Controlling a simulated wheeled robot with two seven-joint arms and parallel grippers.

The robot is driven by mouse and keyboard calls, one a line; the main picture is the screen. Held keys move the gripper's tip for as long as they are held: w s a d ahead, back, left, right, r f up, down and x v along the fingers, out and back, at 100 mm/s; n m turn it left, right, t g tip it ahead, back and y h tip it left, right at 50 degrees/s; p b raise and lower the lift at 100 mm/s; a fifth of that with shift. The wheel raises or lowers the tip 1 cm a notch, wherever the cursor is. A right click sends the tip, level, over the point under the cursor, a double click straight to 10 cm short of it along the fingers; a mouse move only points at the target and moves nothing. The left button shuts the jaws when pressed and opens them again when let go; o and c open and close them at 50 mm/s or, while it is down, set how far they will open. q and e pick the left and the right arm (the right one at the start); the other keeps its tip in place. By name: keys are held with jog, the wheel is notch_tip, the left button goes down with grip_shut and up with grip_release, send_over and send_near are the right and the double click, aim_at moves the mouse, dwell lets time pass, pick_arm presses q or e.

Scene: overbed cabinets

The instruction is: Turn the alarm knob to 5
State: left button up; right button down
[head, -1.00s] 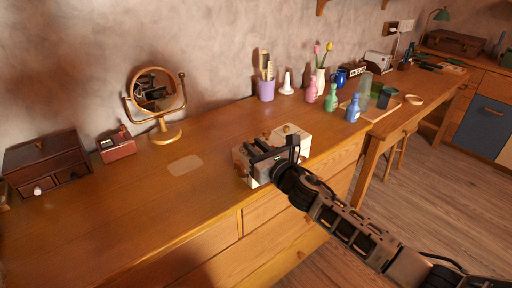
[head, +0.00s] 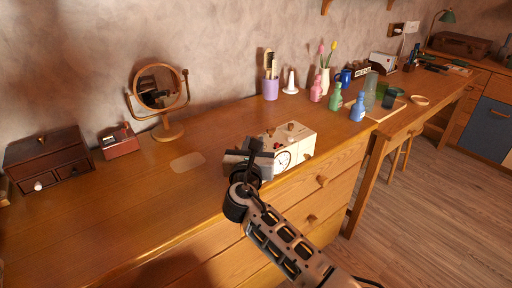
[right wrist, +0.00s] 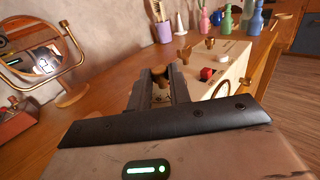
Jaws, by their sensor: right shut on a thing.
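A cream box-shaped clock (head: 308,141) stands on the wooden desk, with a round white dial on its front. Brown knobs and a red button (right wrist: 207,73) sit on it. My right gripper (head: 252,150) is at the clock's left end. In the right wrist view, my right gripper (right wrist: 160,80) is shut on a brown knob (right wrist: 160,72) between its fingertips. The fingers hide most of that knob's surroundings, and I cannot read any number or mark by it. Two other brown knobs (right wrist: 185,52) stand behind it, free of the gripper. My left gripper is not in view.
A round mirror (head: 160,87), a red-brown box (head: 118,142) and a dark drawer chest (head: 45,155) stand to the left. A purple cup (head: 270,90) and several small bottles (head: 358,108) stand behind. The desk (head: 130,210) is clear left of the clock.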

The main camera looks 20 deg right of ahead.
jog(key=m+g+h, duration=0.1)
jog(key=m+h+b, duration=0.1)
jog(key=h, duration=0.1)
jog(key=shift+w+a+f+g, duration=0.1)
jog(key=shift+w+a+g, duration=0.05)
jog(key=shift+a+g, duration=0.2)
jog(key=shift+m+g+h, duration=0.35)
jog(key=shift+m+h, duration=0.15)
jog(key=c, duration=1.6)
grip_release()
jog(key=shift+o, duration=0.2)
